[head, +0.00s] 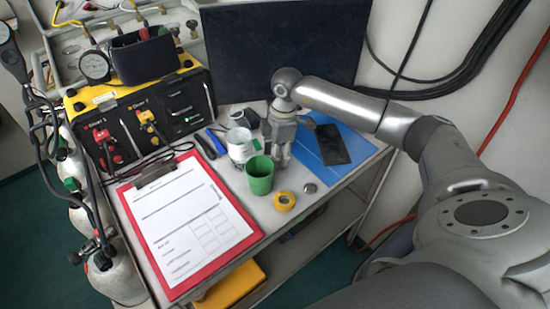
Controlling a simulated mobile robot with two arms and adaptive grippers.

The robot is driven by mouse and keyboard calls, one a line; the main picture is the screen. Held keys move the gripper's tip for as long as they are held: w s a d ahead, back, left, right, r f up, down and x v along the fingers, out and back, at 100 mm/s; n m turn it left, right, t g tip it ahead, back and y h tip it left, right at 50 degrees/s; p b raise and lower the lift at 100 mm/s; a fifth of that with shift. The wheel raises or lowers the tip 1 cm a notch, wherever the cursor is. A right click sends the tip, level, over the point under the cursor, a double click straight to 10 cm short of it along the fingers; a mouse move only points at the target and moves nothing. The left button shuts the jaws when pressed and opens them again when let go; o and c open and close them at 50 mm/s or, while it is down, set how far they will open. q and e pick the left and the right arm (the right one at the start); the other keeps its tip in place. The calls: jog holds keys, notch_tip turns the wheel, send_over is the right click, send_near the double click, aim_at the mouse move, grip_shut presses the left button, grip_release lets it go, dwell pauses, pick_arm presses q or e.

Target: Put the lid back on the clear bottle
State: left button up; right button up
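A clear bottle (240,146) with whitish contents stands on the table, left of my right gripper and behind the green cup. A small round grey metallic disc (309,188) lies flat on the table, right of the green cup; it may be the lid, but I cannot tell for sure. My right gripper (281,162) points down over the table between the clear bottle and the blue mat, behind the green cup. Its fingertips are small and partly hidden by the cup's surroundings, so I cannot see whether they hold anything. My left gripper is out of view.
A green cup (260,175) and a yellow tape roll (284,201) stand close by. A red clipboard (255,235) fills the front left. A black phone (332,145) lies on a blue mat (352,144). The yellow-black air panel (196,92) and dark screen (285,45) stand behind.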

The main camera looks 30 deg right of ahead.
jog(key=shift+c, duration=1.4)
pick_arm(q)
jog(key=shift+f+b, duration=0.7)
jog(key=shift+b, duration=0.05)
pick_arm(e)
notch_tip(320, 180, up, 10)
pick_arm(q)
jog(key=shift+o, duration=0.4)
